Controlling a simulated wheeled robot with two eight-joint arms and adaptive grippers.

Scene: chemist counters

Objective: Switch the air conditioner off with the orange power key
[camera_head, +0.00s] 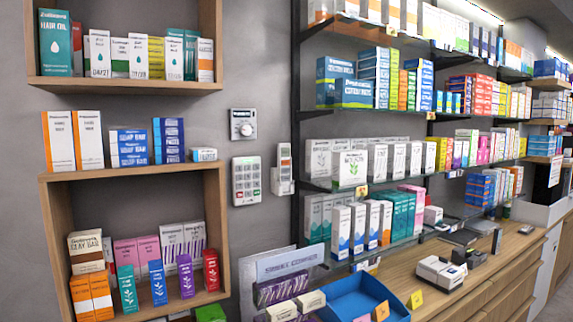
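A white handset like a remote control (284,160) sits upright in a wall holder (283,186) on the grey wall, left of the glass shelves. Above the keypad is a white thermostat-like box (243,124) with a dark display and a dial. No air conditioner shows in this view. Neither of my grippers is in view.
Wooden wall shelves (133,172) with medicine boxes stick out at left. Glass shelves full of boxes (374,109) fill the right. Below, a wooden counter (486,284) holds a blue tray (361,294), a card machine (441,271) and a leaflet stand (281,266). The wall around the panels is bare.

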